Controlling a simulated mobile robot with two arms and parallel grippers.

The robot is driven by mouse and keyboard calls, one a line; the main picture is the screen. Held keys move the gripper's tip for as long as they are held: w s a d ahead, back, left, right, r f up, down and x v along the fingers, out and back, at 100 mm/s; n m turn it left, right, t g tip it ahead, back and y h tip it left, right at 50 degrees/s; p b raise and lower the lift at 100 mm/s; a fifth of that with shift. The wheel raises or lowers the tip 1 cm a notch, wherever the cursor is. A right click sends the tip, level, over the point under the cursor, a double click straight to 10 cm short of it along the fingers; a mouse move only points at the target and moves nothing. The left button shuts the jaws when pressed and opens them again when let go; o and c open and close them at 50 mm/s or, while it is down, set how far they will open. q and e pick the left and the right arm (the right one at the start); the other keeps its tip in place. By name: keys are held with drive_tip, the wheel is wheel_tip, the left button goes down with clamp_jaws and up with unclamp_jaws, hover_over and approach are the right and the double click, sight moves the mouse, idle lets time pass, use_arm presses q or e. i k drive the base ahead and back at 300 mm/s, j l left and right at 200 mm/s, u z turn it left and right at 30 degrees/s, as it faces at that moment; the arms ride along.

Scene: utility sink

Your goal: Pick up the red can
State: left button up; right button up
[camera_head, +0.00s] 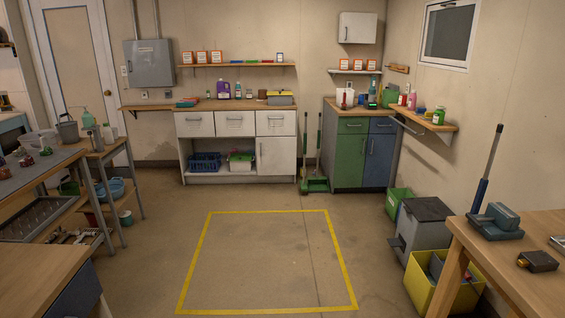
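I cannot surely pick out a red can at this distance. A small red container (412,102) stands on the right wall shelf (428,123), beside a green bottle (438,115); its exact shape is too small to tell. Several orange-red and white containers (201,57) stand on the back wall shelf, and similar ones (358,65) stand on the small shelf in the corner. Neither of my grippers is in view.
A yellow-outlined square (268,212) marks open, clear floor in the middle. White cabinets (235,125) and a green-and-blue cabinet (365,152) line the back. Workbenches (30,180) stand left. A grey bin (424,228), a yellow crate (425,290) and a wooden table (520,265) stand right.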

sight(403, 97)
drive_tip(key=i, duration=4.7)
drive_tip(key=i+z, duration=0.15)
drive_tip(key=i, duration=0.3)
drive_tip(key=i+j+z, duration=0.15)
drive_tip(key=i, duration=0.25)
drive_tip(key=i+j+z, duration=0.2)
drive_tip(key=i, duration=0.2)
drive_tip(key=z, duration=1.45)
drive_tip(key=i+l+u, duration=0.1)
drive_tip(key=i, duration=0.4)
drive_tip(key=i+l+u, duration=0.1)
drive_tip(key=i, duration=0.4)
drive_tip(key=i+l, duration=0.35)
drive_tip(key=i, duration=0.15)
drive_tip(key=i+l+u, duration=0.15)
drive_tip(key=i, duration=0.35)
